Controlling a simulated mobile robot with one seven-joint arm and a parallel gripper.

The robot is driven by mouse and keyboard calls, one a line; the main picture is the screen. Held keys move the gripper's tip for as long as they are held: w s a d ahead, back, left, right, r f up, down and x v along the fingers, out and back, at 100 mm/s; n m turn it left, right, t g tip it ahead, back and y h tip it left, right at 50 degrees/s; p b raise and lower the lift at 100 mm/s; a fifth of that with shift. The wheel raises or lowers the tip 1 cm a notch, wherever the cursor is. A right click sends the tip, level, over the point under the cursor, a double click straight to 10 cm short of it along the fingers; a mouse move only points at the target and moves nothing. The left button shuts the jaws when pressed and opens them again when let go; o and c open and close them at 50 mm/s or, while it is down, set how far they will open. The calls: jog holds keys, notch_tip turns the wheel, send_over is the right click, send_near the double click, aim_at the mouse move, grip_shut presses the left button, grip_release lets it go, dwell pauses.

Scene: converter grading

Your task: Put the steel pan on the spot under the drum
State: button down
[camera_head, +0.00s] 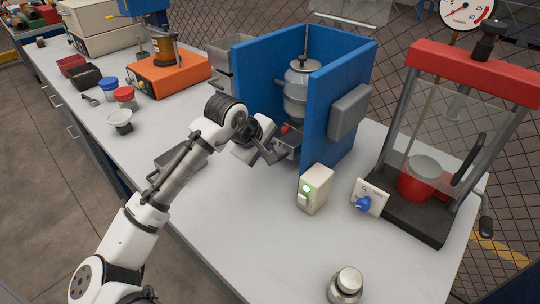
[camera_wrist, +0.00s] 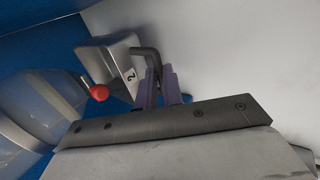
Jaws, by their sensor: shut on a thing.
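The steel pan (camera_head: 287,144), marked "2" in the wrist view (camera_wrist: 125,62), is at the open front of the blue housing, low below the drum. My gripper (camera_head: 268,152) is shut on its dark bent handle (camera_wrist: 148,56); the two fingers (camera_wrist: 160,88) show close together in the wrist view. The grey metal drum (camera_head: 297,92) hangs upright inside the housing (camera_head: 345,68). A red knob (camera_wrist: 98,92) sits by the pan, beneath the drum. The spot under the drum is hidden by the pan and my gripper. I cannot tell whether the pan touches the surface.
The blue housing walls stand close around the pan. A switch box with a green light (camera_head: 315,190) and a blue-knob box (camera_head: 370,197) stand to the right. A red-topped press (camera_head: 440,80) is farther right. A grey tray (camera_head: 178,158) lies behind my arm.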

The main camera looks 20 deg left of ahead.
jog(key=shift+w+d, duration=0.15)
jog(key=shift+w, duration=0.2)
jog(key=shift+f, duration=0.15)
notch_tip(320, 180, down, 3)
jog(key=shift+r+p, duration=0.1)
jog(key=shift+p, duration=0.5)
jog(key=shift+f, duration=0.2)
jog(key=shift+f, duration=0.1)
jog(key=shift+f, duration=0.4)
jog(key=c, duration=1.5)
grip_release()
jog(key=shift+r, duration=0.1)
jog(key=shift+c, duration=0.2)
jog(key=shift+r, duration=0.1)
